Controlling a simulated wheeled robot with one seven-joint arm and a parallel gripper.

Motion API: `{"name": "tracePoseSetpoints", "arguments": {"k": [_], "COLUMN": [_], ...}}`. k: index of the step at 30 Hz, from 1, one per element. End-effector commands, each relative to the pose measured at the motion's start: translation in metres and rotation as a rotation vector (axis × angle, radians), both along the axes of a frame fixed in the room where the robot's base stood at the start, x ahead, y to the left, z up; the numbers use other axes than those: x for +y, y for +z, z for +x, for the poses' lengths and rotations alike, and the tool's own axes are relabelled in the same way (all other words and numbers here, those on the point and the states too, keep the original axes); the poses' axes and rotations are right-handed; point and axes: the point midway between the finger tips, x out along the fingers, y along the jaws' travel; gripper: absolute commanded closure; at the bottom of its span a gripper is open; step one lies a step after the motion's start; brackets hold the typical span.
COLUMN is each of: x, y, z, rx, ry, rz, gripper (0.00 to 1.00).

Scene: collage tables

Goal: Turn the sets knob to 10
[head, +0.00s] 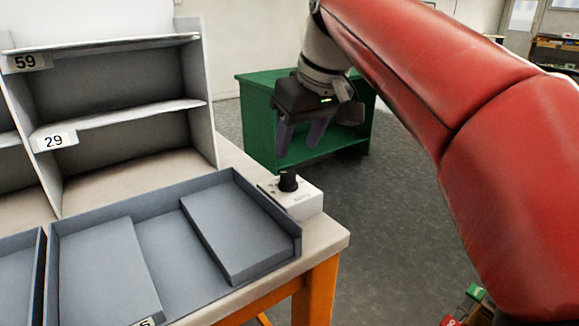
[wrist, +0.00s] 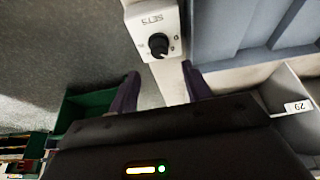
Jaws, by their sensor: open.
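The sets knob is a black round dial (head: 288,180) on top of a small white box (head: 303,205) at the table's right edge. In the wrist view the knob (wrist: 158,44) shows from above, and its box (wrist: 146,22) reads "SETS" upside down. The numbers round the dial are too small to read surely. My gripper (head: 303,148) is above and beyond the knob box, pointing down. In the wrist view its two fingers (wrist: 160,85) are apart, with nothing between them. The knob lies ahead of the fingertips, and they do not touch it.
A grey tray (head: 165,220) with raised panels sits left of the knob box. Shelves labelled 59 and 29 (head: 110,125) stand behind it. A green cabinet (head: 257,125) stands on the floor beyond the table.

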Motion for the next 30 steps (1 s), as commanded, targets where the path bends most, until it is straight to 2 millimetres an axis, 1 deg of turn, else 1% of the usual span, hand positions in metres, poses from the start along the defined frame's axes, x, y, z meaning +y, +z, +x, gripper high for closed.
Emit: {"name": "tracePoseSetpoints", "arguments": {"k": [6,12,17,24,26,30], "x": [0.007,0.013,0.015,0.015,0.015,0.015], "y": [-0.034,-0.058,-0.066,-0.067,-0.067,-0.066], "z": [0.010,0.019,0.022,0.023,0.023,0.022], "rx": [0.002,0.001,0.000,-0.001,-0.001,-0.001], "ry": [-0.001,-0.002,-0.002,-0.002,-0.002,-0.003], "rz": [0.000,0.000,0.000,0.000,0.000,0.000], "gripper": [0.52,0.52,0.52,0.52,0.58,0.76]}}
